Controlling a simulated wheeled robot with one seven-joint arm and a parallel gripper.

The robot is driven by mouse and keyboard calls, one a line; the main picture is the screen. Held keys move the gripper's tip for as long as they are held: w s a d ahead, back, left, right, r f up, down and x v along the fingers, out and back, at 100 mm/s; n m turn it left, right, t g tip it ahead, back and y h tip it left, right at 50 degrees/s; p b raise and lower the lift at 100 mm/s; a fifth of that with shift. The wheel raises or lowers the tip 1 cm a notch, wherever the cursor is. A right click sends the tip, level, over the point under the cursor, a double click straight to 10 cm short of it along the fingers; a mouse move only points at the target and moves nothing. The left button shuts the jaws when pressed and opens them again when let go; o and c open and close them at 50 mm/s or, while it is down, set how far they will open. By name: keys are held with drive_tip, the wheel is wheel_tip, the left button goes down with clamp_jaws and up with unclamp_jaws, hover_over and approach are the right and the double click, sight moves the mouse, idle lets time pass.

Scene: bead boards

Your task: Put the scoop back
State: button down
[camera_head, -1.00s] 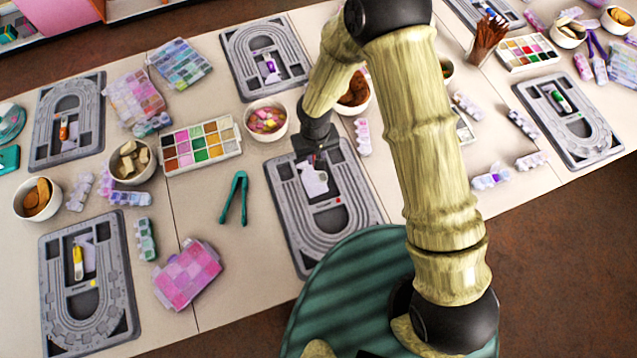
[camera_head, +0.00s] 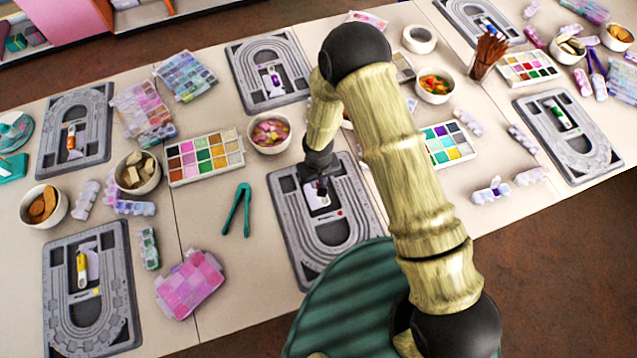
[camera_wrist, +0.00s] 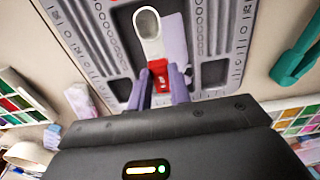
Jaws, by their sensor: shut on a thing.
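The scoop (camera_wrist: 149,27) has a pale rounded bowl and a red handle (camera_wrist: 158,74). My gripper (camera_wrist: 160,88) is shut on the red handle between its purple fingers. The scoop is over the middle recess of the grey bead board (camera_wrist: 107,45), beside a pale lilac strip (camera_wrist: 176,42). I cannot tell whether the scoop touches the board. In the head view my gripper (camera_head: 321,190) is low over the upper middle of the same board (camera_head: 292,232), which has a small red mark. The gripper mostly hides the scoop there.
Green tweezers (camera_head: 236,211) lie left of the board. A bowl of pink beads (camera_head: 270,133) stands just above the board's upper left corner. A palette of coloured squares (camera_head: 205,158) is farther left. Other boards, such as one with a yellow scoop (camera_head: 81,268), lie around.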

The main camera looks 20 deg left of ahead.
sight(318, 184)
wheel_tip(318, 184, down, 3)
drive_tip(key=shift+r+p, duration=0.1)
drive_tip(key=shift+p, duration=0.2)
drive_tip(key=shift+f+b, duration=0.35)
drive_tip(key=shift+b, duration=0.05)
drive_tip(key=c, duration=1.3)
unclamp_jaws()
drive_tip(key=shift+r, duration=0.2)
drive_tip(key=shift+r+p, duration=0.2)
drive_tip(key=shift+p, duration=0.25)
wheel_tip(318, 184, up, 12)
drive_tip(key=b, duration=0.2)
